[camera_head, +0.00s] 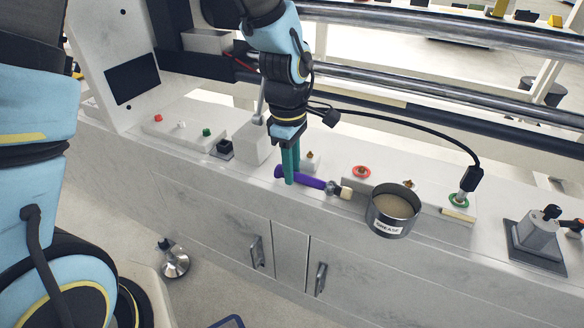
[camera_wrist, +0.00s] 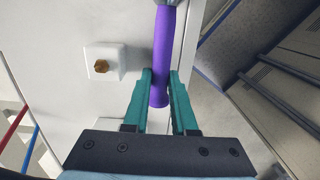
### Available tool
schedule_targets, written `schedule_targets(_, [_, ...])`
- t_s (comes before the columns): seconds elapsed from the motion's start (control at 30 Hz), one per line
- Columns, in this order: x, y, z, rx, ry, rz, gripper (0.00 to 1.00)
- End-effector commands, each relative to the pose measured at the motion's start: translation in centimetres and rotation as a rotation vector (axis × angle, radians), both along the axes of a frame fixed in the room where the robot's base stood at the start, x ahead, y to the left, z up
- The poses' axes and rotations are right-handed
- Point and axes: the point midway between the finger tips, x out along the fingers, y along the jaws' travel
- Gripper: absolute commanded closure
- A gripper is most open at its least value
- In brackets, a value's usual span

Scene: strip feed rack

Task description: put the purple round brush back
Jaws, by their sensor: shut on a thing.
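The purple round brush (camera_head: 304,179) lies roughly level at the front of the white counter, with its pale bristle end to the right, beside the grease tin. My gripper (camera_head: 289,180) comes down from above with teal fingers and is shut on the purple handle near its left end. In the wrist view the handle (camera_wrist: 165,55) runs up between the two fingers (camera_wrist: 160,88); the bristle end is out of that frame. I cannot tell whether the brush touches the counter.
The grease tin (camera_head: 392,210) stands open right of the brush. Behind are brass fittings, one with a red ring (camera_head: 361,172), and a cable plug (camera_head: 466,188) at a green ring. A grey block (camera_head: 537,232) stands at right. Metal rollers (camera_head: 430,87) cross behind.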

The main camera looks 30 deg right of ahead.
Motion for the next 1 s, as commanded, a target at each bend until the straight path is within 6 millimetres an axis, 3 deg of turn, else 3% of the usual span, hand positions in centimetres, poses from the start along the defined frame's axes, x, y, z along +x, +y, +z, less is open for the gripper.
schedule_targets(0.23, [0.0, 0.0, -0.4, 0.000, 0.000, 0.000, 1.00])
schedule_targets(0.27, [0.0, 0.0, -0.3, 0.000, 0.000, 0.000, 0.71])
schedule_targets(0.5, [0.0, 0.0, -0.2, 0.000, 0.000, 0.000, 0.45])
schedule_targets(0.77, [0.0, 0.0, -0.1, -0.001, -0.001, 0.000, 0.45])
schedule_targets(1.0, [0.2, -0.1, 2.9, -0.005, -0.003, 0.001, 0.45])
